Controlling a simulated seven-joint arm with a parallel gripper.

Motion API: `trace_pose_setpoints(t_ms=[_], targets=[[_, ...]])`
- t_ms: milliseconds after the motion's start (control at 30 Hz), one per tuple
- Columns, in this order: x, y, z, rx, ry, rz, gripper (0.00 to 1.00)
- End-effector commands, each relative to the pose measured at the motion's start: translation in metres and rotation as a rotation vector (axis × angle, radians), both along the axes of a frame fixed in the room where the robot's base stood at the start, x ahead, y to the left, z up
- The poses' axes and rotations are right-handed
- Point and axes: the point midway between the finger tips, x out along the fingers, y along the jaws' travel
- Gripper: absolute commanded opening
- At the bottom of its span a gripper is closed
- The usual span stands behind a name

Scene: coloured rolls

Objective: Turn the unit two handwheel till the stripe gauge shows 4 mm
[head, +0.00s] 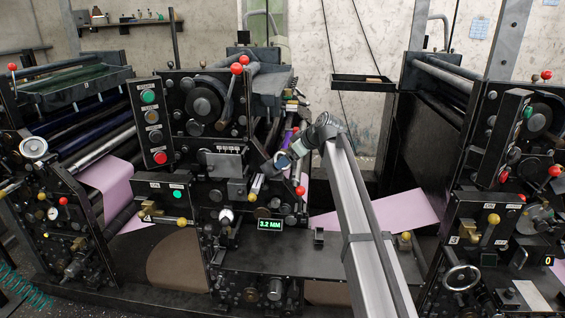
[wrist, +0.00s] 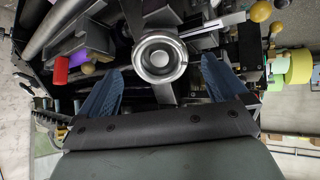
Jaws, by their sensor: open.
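A green readout (head: 270,225) on the middle machine shows 3.2 MM in the head view. In the wrist view my gripper (wrist: 161,65) is open, with one blue finger on each side of a round silver handwheel (wrist: 160,57).
Red-knobbed levers (head: 300,191) stand close to my gripper. A yellow-knobbed rod (wrist: 235,16) lies just right of the wheel in the wrist view. Another machine with a spoked handwheel (head: 462,278) stands at right. Pink web (head: 385,213) runs between the machines.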

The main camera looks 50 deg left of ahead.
Motion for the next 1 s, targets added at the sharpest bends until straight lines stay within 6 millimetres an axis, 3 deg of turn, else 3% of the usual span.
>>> trace_pose_setpoints(t_ms=[300, 767, 1000], targets=[[-0.004, 0.029, -0.028, 0.0, 0.001, -0.001, 1.0], [-0.006, 0.034, -0.035, 0.0, 0.001, -0.001, 1.0], [-0.006, 0.034, -0.034, 0.0, 0.001, -0.001, 0.78]])
